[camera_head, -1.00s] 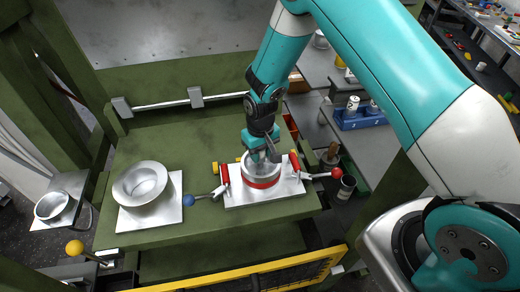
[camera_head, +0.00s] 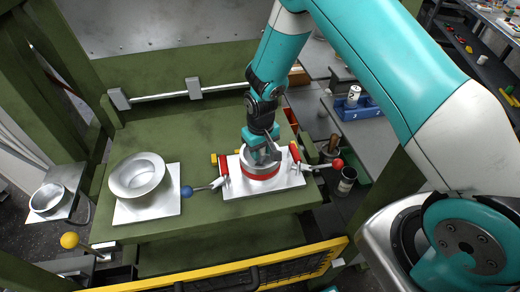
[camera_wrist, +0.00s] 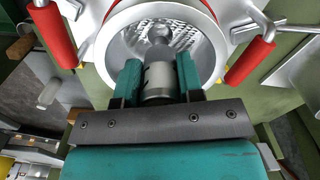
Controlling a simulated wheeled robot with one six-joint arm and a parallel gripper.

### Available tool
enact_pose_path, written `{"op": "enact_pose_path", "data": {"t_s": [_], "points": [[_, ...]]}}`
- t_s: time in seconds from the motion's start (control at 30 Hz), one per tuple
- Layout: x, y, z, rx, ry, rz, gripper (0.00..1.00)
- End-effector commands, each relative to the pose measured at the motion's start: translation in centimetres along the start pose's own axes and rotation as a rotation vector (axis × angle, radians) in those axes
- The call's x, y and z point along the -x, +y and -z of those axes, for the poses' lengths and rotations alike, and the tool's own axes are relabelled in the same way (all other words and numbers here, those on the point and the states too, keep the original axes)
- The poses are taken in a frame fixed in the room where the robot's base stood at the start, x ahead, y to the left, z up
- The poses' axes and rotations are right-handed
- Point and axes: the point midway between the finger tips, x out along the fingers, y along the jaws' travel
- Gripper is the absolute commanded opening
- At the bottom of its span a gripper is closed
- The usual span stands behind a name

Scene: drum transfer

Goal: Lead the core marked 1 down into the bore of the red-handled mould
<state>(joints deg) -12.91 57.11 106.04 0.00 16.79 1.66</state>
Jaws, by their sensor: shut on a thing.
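The red-handled mould (camera_head: 262,174) is a round metal ring with a red band on a pale plate, with a red handle at each side. In the wrist view its rim (camera_wrist: 215,62) surrounds a wide bore with a perforated floor. My gripper (camera_wrist: 158,82) is shut on a grey metal core (camera_wrist: 158,60), a cylinder with a rounded knob at its far end. The core lies over the bore in the wrist view; how deep it sits I cannot tell. No mark 1 is readable. In the head view my gripper (camera_head: 262,154) is right at the mould's top and hides the core.
A flared metal mould (camera_head: 138,178) stands on a plate at the left of the green table. Ball-ended levers, blue (camera_head: 187,191) and red (camera_head: 338,163), stick out beside the red-handled mould. A yellow rail (camera_head: 240,271) runs along the front. A blue holder (camera_head: 356,108) stands behind right.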

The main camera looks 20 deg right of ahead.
Motion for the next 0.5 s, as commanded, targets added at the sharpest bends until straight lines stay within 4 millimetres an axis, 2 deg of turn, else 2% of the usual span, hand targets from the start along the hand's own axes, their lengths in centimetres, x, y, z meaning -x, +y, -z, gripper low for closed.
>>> {"op": "enact_pose_path", "data": {"t_s": [0.5], "points": [[-0.87, 0.00, 0.00, 0.000, 0.000, 0.000, 0.05]]}}
